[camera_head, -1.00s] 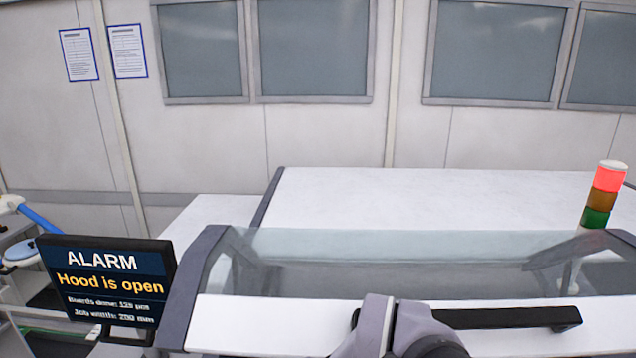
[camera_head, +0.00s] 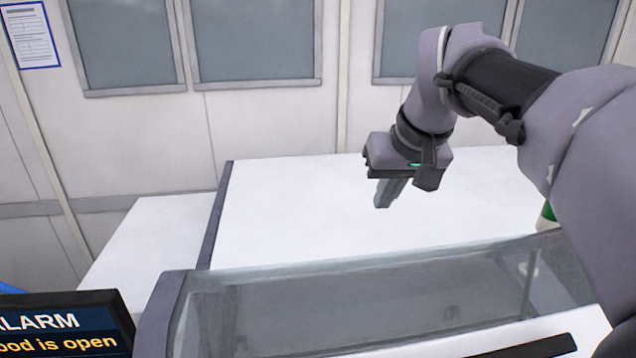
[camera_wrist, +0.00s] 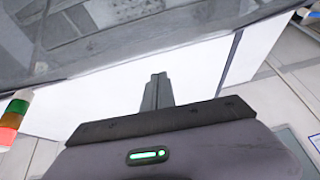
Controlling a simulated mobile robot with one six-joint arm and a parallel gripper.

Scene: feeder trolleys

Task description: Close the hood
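The hood (camera_head: 330,303) is a see-through panel with a dark side frame, across the lower part of the head view. A black handle bar (camera_head: 540,346) shows at the lower right edge. The screen (camera_head: 62,325) at lower left reads that the hood is open, partly cut off. My gripper (camera_head: 384,204) is above the white machine top behind the hood, pointing down. In the wrist view the gripper's fingers (camera_wrist: 157,80) are together with nothing between them. The glass (camera_wrist: 120,30) crosses the top left there, apart from the fingers as far as I can tell.
The white machine top (camera_head: 300,205) is clear. A wall with windows stands behind it. The signal tower (camera_wrist: 12,118) shows red, amber and green in the wrist view; my arm mostly hides it in the head view.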

